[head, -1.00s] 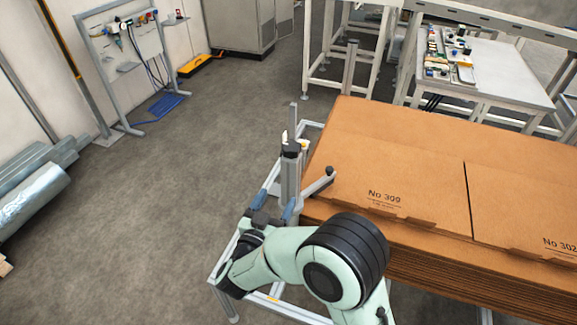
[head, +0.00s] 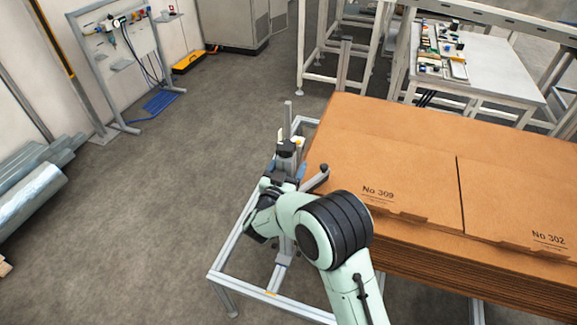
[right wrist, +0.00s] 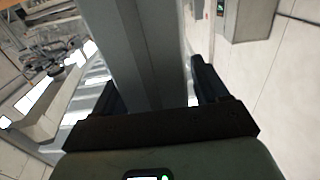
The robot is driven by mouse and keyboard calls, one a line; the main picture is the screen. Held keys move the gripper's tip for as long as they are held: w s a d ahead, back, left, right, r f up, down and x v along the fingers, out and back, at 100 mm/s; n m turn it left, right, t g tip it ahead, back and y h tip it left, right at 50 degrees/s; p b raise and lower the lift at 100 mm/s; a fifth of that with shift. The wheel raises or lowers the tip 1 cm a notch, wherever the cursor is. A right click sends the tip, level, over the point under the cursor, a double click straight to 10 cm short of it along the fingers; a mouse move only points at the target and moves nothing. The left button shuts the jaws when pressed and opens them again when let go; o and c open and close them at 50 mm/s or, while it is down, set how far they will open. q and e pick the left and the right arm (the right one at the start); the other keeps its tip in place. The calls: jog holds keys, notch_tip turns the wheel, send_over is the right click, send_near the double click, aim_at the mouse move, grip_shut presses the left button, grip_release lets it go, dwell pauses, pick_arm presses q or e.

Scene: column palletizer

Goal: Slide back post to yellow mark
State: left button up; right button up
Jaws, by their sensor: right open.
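A grey upright post (head: 288,118) stands on a pale metal frame (head: 237,243) at the left of the cardboard stack. A shorter black-capped upright (head: 287,148) with a handle shows just in front of it. My right gripper (head: 271,184) is at this assembly, partly hidden by its own wrist. In the right wrist view, a wide grey post (right wrist: 150,45) passes between the spread fingers of my right gripper (right wrist: 152,82), with gaps beside it. I cannot tell which upright this is. A small yellow-orange mark (head: 271,293) is on the frame's near rail. My left gripper is not in view.
A tall stack of cardboard sheets (head: 400,170) is close on the right. Another grey post (head: 344,63) stands behind it. A worktable (head: 485,92) is at the back right. Open floor (head: 140,220) lies to the left.

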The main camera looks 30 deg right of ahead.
grip_shut()
jog(key=shift+s+a+f, duration=0.1)
jog(key=shift+s+a, duration=0.15)
jog(key=shift+a, duration=0.1)
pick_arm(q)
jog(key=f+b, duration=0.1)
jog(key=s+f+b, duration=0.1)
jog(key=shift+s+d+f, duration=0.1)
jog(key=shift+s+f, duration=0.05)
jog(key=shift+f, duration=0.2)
pick_arm(e)
jog(key=v, duration=1.1)
jog(key=shift+a, duration=0.25)
jog(key=shift+s+f, duration=0.1)
jog(key=shift+s, duration=0.05)
jog(key=shift+c, duration=0.7)
grip_release()
jog(key=shift+o, duration=0.7)
jog(key=shift+s+a, duration=0.1)
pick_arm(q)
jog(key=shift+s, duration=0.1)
